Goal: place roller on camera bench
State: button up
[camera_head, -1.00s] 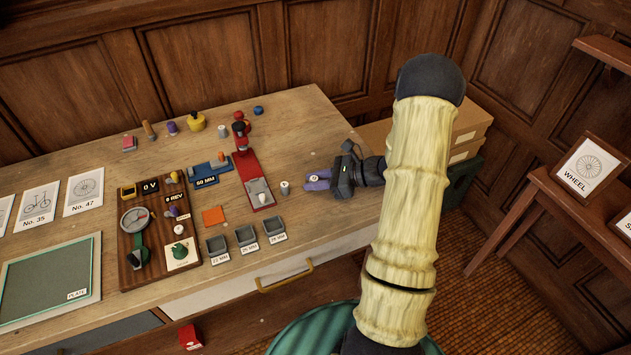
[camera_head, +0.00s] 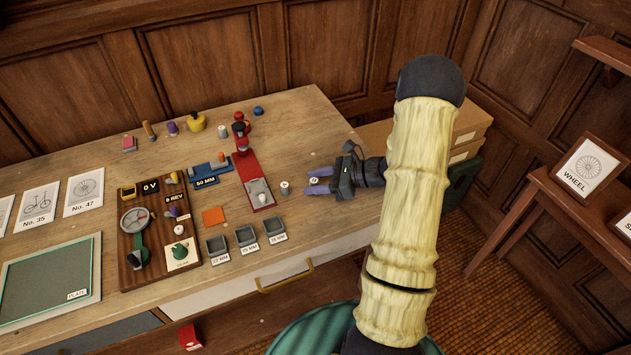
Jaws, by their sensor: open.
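A small pale roller (camera_head: 314,180) stands on the wooden table between the purple fingertips of my gripper (camera_head: 315,181). The fingers are spread, with the roller's light top showing between them; whether either finger touches it is too small to tell. A second, similar grey roller (camera_head: 284,188) stands just left of the fingertips. A red fixture (camera_head: 247,166) with a grey block and an upright red post lies further left. No label names the camera bench, and I cannot tell which piece it is.
A wooden board (camera_head: 133,275) with dials, small labelled grey trays (camera_head: 217,245), a blue fixture (camera_head: 205,170) and an orange square (camera_head: 213,216) lie left. Cardboard boxes (camera_head: 468,135) stand behind my arm. The tabletop (camera_head: 330,225) in front of my gripper is clear.

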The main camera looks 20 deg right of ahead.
jog(key=v, duration=1.1)
jog(key=shift+s+d, duration=0.25)
jog(key=a+n+g, duration=0.1)
jog(key=a, duration=0.1)
jog(key=s+a+n+g, duration=0.1)
jog(key=a+n, duration=0.1)
jog(key=s+a+n+g+h, duration=0.1)
jog(key=a+g, duration=0.1)
jog(key=a, duration=0.1)
jog(key=shift+a+r, duration=0.1)
jog(key=shift+r, duration=0.1)
jog(key=s+a+n+g+h, duration=0.1)
jog(key=a+n, duration=0.1)
jog(key=s+a+n+g+h, duration=0.1)
jog(key=n, duration=0.1)
jog(key=s+a+n+g+h, duration=0.1)
jog(key=s+a+n, duration=0.1)
jog(key=shift+a+r, duration=0.1)
jog(key=shift+a, duration=0.2)
jog(key=s+a+r+n+t+h, duration=0.1)
jog(key=s+a+r+n+h, duration=0.1)
jog(key=n, duration=0.5)
jog(key=s+a+r+n+t+h, duration=0.1)
jog(key=s+a+r+n+h, duration=0.1)
jog(key=a+n+h, duration=0.2)
jog(key=n+h, duration=0.1)
jog(key=n, duration=0.2)
jog(key=shift+a+n, duration=0.4)
jog(key=shift+s, duration=0.1)
